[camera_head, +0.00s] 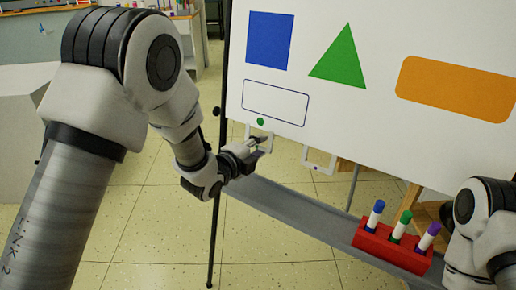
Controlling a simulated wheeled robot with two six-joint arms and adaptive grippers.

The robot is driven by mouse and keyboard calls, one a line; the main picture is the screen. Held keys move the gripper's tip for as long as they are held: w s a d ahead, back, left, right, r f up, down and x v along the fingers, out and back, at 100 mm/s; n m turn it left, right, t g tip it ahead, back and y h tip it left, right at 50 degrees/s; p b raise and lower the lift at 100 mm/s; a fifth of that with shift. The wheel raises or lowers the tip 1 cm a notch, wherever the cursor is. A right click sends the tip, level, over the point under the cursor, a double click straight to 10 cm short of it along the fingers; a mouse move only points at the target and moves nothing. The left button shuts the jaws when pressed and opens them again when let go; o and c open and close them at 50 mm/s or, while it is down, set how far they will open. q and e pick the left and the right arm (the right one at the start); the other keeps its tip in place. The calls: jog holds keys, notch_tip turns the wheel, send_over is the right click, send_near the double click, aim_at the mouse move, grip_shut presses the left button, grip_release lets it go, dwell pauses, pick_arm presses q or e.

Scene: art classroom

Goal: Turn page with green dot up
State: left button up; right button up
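A white page (330,115) on an easel shows a blue square, a green triangle, an orange rounded rectangle and an outlined box. A green dot (260,121) lies near its lower left edge. Just below the dot hangs a white loop-like tab (249,131); a second white tab (319,161) hangs farther right. My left gripper (262,142) is at the tab below the green dot, its fingertips overlapping it in view. I cannot tell whether the fingers touch or close on it. My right arm shows at the right edge, but its gripper is out of view.
A grey ledge (300,213) runs below the page. A red holder (388,250) on it carries blue, green and purple markers near my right arm. A dark easel leg (213,235) stands below my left gripper. The tiled floor at lower left is clear.

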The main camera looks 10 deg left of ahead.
pick_arm(q)
jog(key=shift+s+r, duration=0.1)
jog(key=shift+s, duration=0.05)
grip_shut()
jog(key=c, duration=0.6)
grip_release()
jog(key=shift+r+v, duration=0.2)
jog(key=shift+v, duration=1)
jog(key=shift+r+v, duration=0.2)
jog(key=shift+v, duration=1)
jog(key=shift+r+v, duration=0.2)
jog(key=shift+v, duration=2)
grip_shut()
